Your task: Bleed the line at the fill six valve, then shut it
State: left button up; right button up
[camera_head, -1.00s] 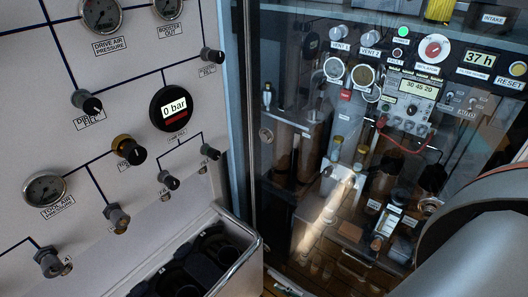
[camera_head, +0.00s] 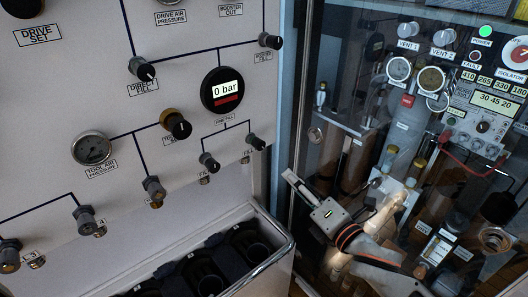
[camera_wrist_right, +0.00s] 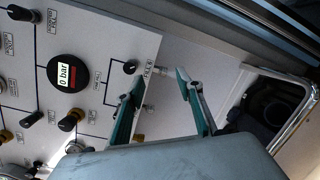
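The fill six valve is a small dark knob (camera_head: 256,142) at the right end of the lower branch on the panel in the head view. In the right wrist view this knob (camera_wrist_right: 130,67) points out beside its "FILL 6" label, just beyond the left finger's tip. The round line fill gauge (camera_head: 221,90) above reads 0 bar with a red bar. My right gripper (camera_head: 290,178) is right of the valve, apart from it. In the right wrist view the gripper (camera_wrist_right: 161,78) has its two fingers spread with nothing between them. My left gripper is out of view.
Another small fill knob (camera_head: 208,162) sits left of the valve. A metal-rimmed bin (camera_head: 277,262) with dark round holders stands below. A glass-fronted cabinet (camera_head: 340,100) with instruments stands to the right. Other knobs and gauges crowd the panel's left side.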

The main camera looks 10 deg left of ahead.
aim_at(262, 145)
jog(key=w+a+r+n, duration=0.2)
jog(key=a+n, duration=0.1)
jog(key=n, duration=0.1)
jog(key=w+a+r+n+g+y+b, duration=0.1)
jog(key=w+a+r+n, duration=0.1)
jog(key=a+n, duration=0.1)
jog(key=w+a+r+n+y, duration=0.1)
jog(key=a+r+n, duration=0.1)
jog(key=a+n, duration=0.2)
jog(key=shift+w+n, duration=0.4)
jog(key=shift+c, duration=0.3)
grip_shut()
